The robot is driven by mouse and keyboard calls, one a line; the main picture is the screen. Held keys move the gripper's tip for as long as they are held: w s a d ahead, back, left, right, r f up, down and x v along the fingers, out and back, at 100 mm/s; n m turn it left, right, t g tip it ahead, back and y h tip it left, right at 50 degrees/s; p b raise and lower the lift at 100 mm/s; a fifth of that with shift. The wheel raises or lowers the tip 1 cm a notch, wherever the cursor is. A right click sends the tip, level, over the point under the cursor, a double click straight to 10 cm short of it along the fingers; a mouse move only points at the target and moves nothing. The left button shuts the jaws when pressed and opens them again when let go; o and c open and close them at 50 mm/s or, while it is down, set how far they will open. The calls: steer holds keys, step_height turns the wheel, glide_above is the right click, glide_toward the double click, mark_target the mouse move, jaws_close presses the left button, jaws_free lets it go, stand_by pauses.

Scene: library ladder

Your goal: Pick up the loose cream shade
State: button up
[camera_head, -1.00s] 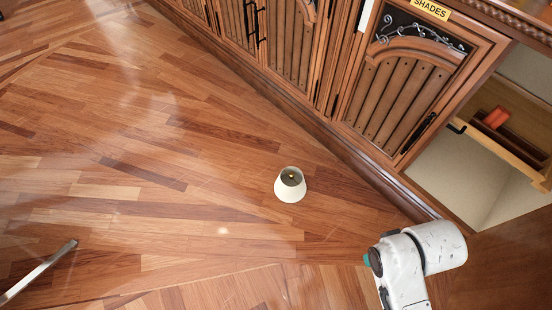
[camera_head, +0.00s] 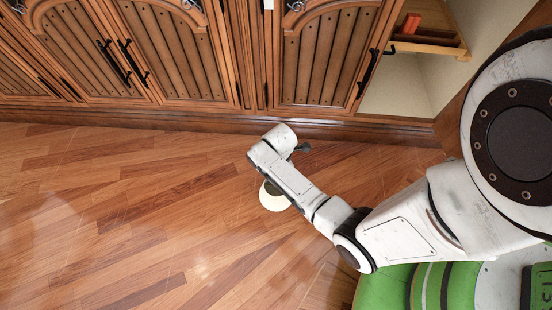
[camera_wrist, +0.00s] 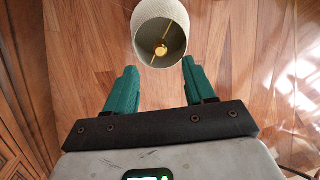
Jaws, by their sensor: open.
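The cream shade (camera_head: 270,198) rests on the wooden floor, partly hidden behind my white arm in the head view. In the wrist view the shade (camera_wrist: 160,32) is at the top middle, its open end facing the camera with a gold fitting inside. My gripper (camera_wrist: 157,78) shows there with two green fingers spread apart. The shade lies just beyond the fingertips, roughly centred on the gap, with nothing between the fingers. In the head view the gripper itself is hidden by the arm.
A row of wooden cabinet doors (camera_head: 325,62) with black handles runs along the back. An open compartment with a pulled-out drawer (camera_head: 435,44) holding a red item (camera_head: 411,23) is at the upper right. The floor (camera_head: 110,210) to the left is clear.

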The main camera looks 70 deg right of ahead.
mark_target(271, 198)
step_height(271, 198, down, 4)
steer(key=shift+f+b, duration=0.2)
steer(key=shift+b, duration=0.75)
steer(key=f+b, duration=0.2)
steer(key=f, duration=0.1)
steer(key=f+b, duration=0.2)
steer(key=shift+w+a, duration=0.3)
steer(key=shift+a, duration=0.05)
jaws_close()
